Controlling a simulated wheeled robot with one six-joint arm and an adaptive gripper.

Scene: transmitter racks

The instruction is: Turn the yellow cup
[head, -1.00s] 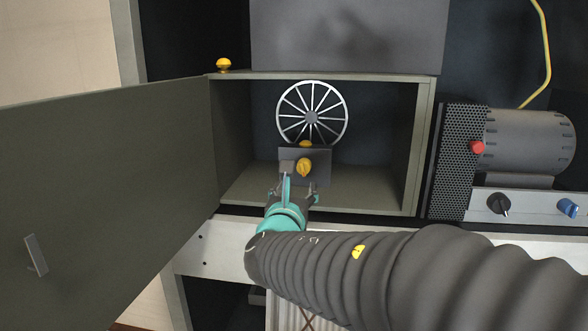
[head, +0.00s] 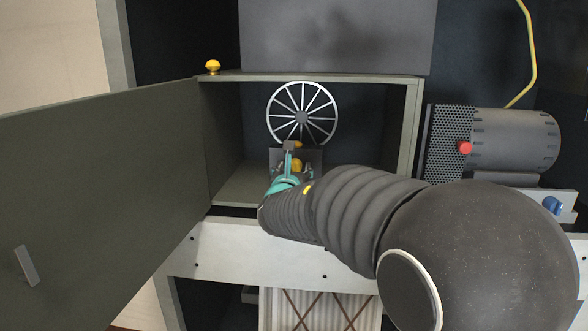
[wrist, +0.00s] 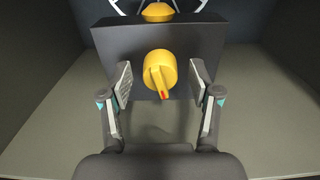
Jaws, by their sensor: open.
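The yellow cup-shaped knob (wrist: 160,68) sits on the front of a small dark grey box (wrist: 198,45). Its raised grip ends in a red tip pointing down, slightly right. In the head view the knob (head: 297,164) is partly hidden by my gripper (head: 291,172). In the wrist view my gripper (wrist: 160,85) is open, with one finger left and one right of the knob. Gaps show on both sides, so the fingers appear not to touch it. A yellow dome (wrist: 157,12) sits on top of the box.
The box stands inside an open cabinet (head: 411,140), before a spoked wheel (head: 302,113). The cabinet door (head: 100,185) is swung open at left. Another yellow knob (head: 212,67) is on top of the cabinet. A motor with a red button (head: 465,147) stands at right.

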